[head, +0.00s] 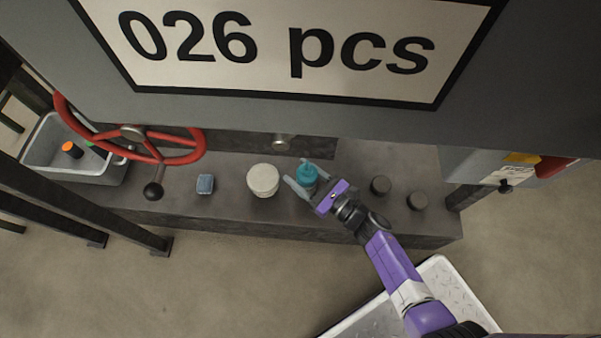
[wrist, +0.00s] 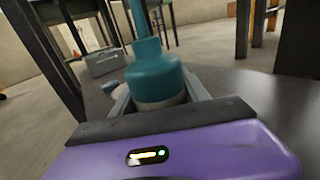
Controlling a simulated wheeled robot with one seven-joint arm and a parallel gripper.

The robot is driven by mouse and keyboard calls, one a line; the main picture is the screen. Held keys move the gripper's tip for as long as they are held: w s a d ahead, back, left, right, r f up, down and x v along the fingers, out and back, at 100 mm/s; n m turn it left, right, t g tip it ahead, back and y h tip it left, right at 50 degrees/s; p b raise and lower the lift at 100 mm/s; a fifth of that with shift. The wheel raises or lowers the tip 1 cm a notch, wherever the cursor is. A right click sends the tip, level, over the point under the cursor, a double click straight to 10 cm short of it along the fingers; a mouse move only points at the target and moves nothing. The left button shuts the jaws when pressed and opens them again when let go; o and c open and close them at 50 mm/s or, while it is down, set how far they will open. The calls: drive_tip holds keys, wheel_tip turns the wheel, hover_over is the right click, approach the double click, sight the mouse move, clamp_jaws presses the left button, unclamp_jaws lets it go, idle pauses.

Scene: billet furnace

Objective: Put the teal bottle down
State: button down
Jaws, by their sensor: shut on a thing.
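The teal bottle (head: 306,175) is between the two fingers of my gripper (head: 304,181), over the dark grey ledge (head: 235,212) below the big sign. In the wrist view the bottle (wrist: 155,72) looks upright, with a narrow neck and a pale band low on its body. My gripper (wrist: 160,100) is shut on it, one finger on each side. The bottle's base is hidden behind the gripper body, so I cannot tell whether it touches the ledge.
On the ledge, a pale round tub (head: 263,180) and a small blue block (head: 205,184) stand left of the bottle. A red handwheel (head: 135,140) with a black-knobbed lever (head: 153,190) hangs at left, near a grey bin (head: 72,165).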

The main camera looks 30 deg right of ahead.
drive_tip(key=shift+f, duration=0.15)
drive_tip(key=c, duration=0.6)
unclamp_jaws()
drive_tip(key=shift+o, duration=0.2)
drive_tip(key=shift+r, duration=0.25)
drive_tip(key=p+v, duration=0.1)
drive_tip(key=v, duration=1.1)
drive_tip(key=shift+p, duration=0.4)
drive_tip(key=shift+s, duration=0.1)
